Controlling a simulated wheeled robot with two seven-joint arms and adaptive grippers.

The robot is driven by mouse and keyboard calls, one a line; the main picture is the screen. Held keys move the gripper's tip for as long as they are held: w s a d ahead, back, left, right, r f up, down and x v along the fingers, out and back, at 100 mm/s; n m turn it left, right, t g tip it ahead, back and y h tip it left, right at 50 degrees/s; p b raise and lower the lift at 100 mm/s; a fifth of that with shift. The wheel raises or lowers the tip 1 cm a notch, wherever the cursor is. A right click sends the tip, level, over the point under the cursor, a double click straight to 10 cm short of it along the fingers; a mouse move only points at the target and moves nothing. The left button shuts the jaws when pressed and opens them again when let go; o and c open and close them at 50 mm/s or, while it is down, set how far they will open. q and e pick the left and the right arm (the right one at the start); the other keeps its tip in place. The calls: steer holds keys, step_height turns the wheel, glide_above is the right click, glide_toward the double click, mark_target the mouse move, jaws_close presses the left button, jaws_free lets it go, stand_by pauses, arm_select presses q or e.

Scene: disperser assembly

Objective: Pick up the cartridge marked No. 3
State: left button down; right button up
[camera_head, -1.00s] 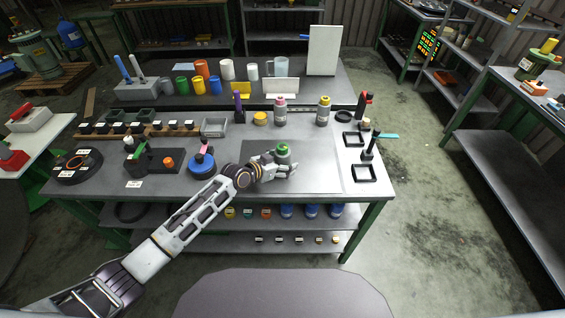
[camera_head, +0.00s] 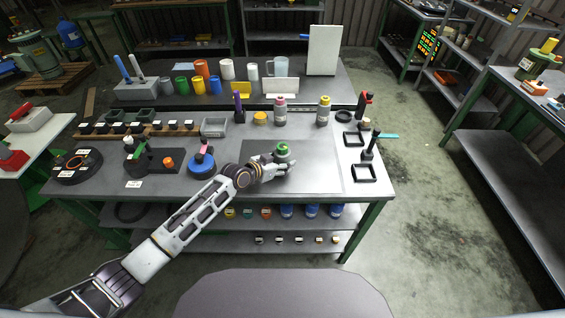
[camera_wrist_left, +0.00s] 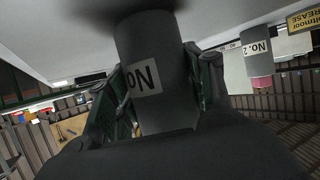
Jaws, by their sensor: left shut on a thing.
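My left gripper (camera_head: 283,165) is shut on a grey cartridge with a green top (camera_head: 282,149), over the dark mat (camera_head: 315,178) on the front bench. In the left wrist view the held cartridge (camera_wrist_left: 155,65) stands between the two fingers (camera_wrist_left: 158,90). Its white label reads "No"; the number does not show. I cannot tell whether its base touches the mat. A pink-topped cartridge (camera_head: 280,112) and a yellow-topped cartridge (camera_head: 323,113) stand behind it. The left wrist view shows a pink-topped cartridge marked No. 2 (camera_wrist_left: 257,60). My right gripper is not in view.
Two black square frames (camera_head: 363,173) and dark upright tools (camera_head: 369,150) stand at the bench's right end. A blue round base (camera_head: 202,164) is left of my forearm. A grey tray (camera_head: 214,127) and a yellow round piece (camera_head: 260,118) lie behind.

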mark_target(282, 145)
arm_select(q)
steer(key=shift+r, duration=0.3)
steer(key=shift+r+b, duration=0.3)
steer(key=shift+r, duration=4.6)
steer(key=shift+w+f, duration=0.1)
